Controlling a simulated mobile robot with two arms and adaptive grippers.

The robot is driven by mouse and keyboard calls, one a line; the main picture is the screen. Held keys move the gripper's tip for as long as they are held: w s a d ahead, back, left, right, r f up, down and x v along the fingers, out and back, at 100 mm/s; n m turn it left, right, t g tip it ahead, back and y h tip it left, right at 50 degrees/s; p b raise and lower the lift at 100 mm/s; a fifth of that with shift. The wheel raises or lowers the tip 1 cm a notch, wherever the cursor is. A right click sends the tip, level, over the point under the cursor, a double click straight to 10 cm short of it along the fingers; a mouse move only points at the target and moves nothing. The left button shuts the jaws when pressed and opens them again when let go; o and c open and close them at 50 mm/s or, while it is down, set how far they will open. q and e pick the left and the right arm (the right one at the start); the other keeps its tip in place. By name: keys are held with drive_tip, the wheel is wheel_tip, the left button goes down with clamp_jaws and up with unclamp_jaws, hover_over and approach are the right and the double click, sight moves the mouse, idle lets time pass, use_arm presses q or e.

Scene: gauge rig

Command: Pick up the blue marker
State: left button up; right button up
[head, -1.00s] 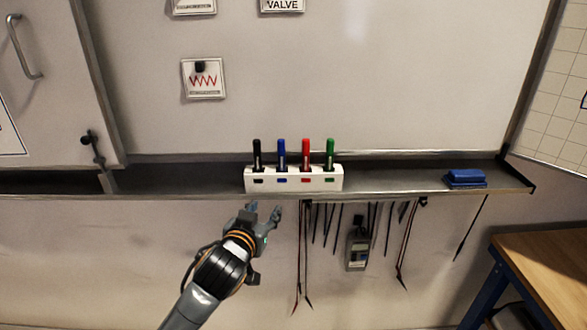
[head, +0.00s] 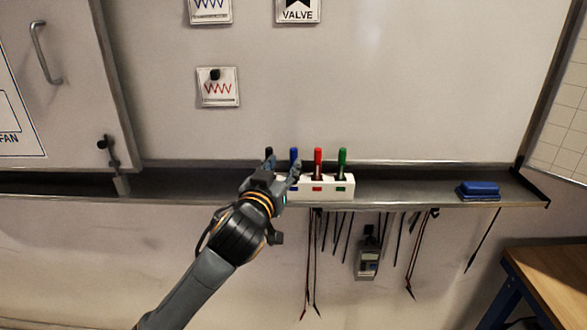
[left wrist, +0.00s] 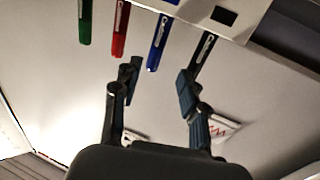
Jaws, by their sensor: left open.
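The blue marker (head: 294,154) stands upright in a white holder (head: 335,186) on the board's tray, its lower part hidden behind my gripper. My left gripper (head: 282,172) is open and empty in front of the holder's left end, overlapping the black and blue markers. In the left wrist view the blue marker (left wrist: 159,42) shows between the two spread fingertips (left wrist: 157,75), apart from both. My right gripper is not in view.
A black marker (head: 269,152) stands left of the blue one; red (head: 318,160) and green (head: 342,161) markers stand right. A blue eraser (head: 480,189) lies farther right on the tray (head: 420,188). Cables and a meter (head: 368,258) hang below.

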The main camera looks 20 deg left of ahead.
sight(293, 159)
use_arm(q)
drive_tip(key=w, duration=0.2)
drive_tip(key=w+p, duration=0.1)
drive_tip(key=w, duration=0.1)
drive_tip(key=w+p, duration=0.1)
drive_tip(key=shift+w+d+f, duration=0.25)
drive_tip(key=shift+w+d, duration=0.15)
drive_tip(key=c, duration=0.9)
clamp_jaws()
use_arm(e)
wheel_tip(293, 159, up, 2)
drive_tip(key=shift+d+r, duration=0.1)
